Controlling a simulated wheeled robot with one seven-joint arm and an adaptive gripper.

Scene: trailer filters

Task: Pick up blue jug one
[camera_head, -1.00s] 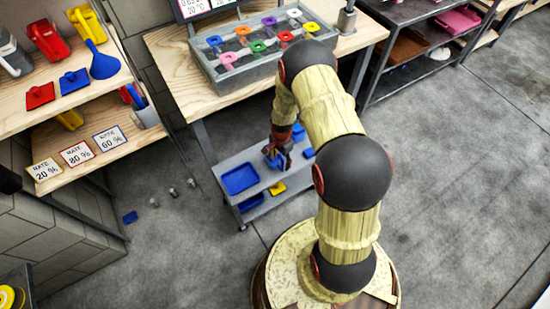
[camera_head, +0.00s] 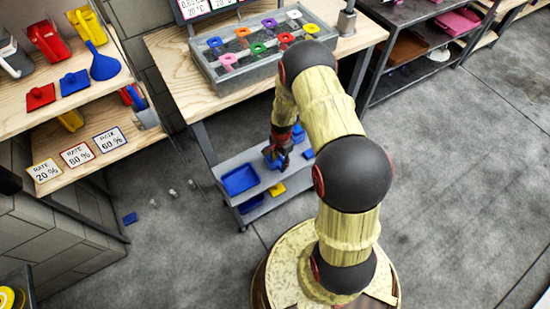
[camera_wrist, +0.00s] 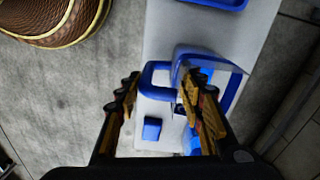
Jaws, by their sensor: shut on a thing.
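The blue jug (camera_wrist: 236,88) is at the middle right of the wrist view, with a clear-looking body, a blue rim and a blue loop handle toward the left. My gripper (camera_wrist: 165,92) is shut on the jug, with its fingers around the handle side; the exact contact is partly hidden by the right finger. In the head view my gripper (camera_head: 281,147) is low over the grey cart (camera_head: 228,165), and the blue jug (camera_head: 271,160) shows just beside it. I cannot tell whether the jug touches the cart top.
A blue tray (camera_head: 240,180) and a yellow item (camera_head: 277,189) lie on the cart. A small blue block (camera_wrist: 152,128) lies near the fingers. The workbench with a grey crate (camera_head: 225,83) stands behind. Shelves stand at left. The floor at right is clear.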

